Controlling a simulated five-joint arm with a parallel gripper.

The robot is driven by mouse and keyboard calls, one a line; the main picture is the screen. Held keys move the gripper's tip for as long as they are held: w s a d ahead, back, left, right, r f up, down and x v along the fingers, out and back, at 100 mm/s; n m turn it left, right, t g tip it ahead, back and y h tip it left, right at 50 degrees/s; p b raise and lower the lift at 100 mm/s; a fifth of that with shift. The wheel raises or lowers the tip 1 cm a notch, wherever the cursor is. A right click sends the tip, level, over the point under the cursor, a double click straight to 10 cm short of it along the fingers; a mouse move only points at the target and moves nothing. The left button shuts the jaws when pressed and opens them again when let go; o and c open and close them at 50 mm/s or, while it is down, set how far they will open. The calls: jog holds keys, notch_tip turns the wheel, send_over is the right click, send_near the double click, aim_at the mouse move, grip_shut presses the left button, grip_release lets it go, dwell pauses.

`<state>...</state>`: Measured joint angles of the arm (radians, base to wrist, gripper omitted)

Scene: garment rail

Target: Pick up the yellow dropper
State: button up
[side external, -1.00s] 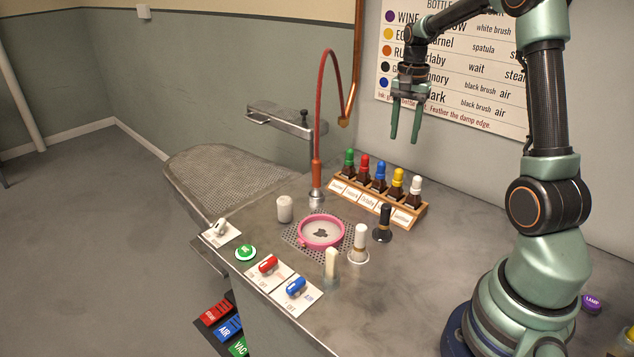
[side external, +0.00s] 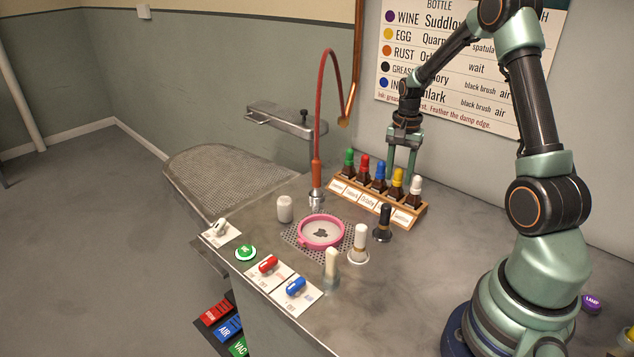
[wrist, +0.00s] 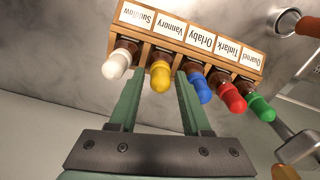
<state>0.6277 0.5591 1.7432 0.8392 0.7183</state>
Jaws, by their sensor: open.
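The yellow dropper (side external: 398,175) tops a brown bottle in the wooden rack, between the blue and white ones. In the wrist view the yellow bulb (wrist: 160,78) shows between my two fingers. My gripper (side external: 402,162) is open and empty, pointing down at the rack. Its fingers (wrist: 157,90) lie to either side of the yellow dropper in the picture, one toward the white and one toward the blue dropper. No contact with it can be made out. The lower finger ends are partly hidden by the droppers and bottles.
A white dropper (side external: 416,182) and a blue dropper (side external: 381,172) stand close on either side. Red (side external: 364,163) and green (side external: 349,157) droppers fill the rack's far end. A black-handled brush (side external: 384,217) stands in front. The wall is close behind.

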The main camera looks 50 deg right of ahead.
grip_shut()
jog(key=shift+r, duration=0.15)
notch_tip(320, 180, up, 20)
dwell(0.6)
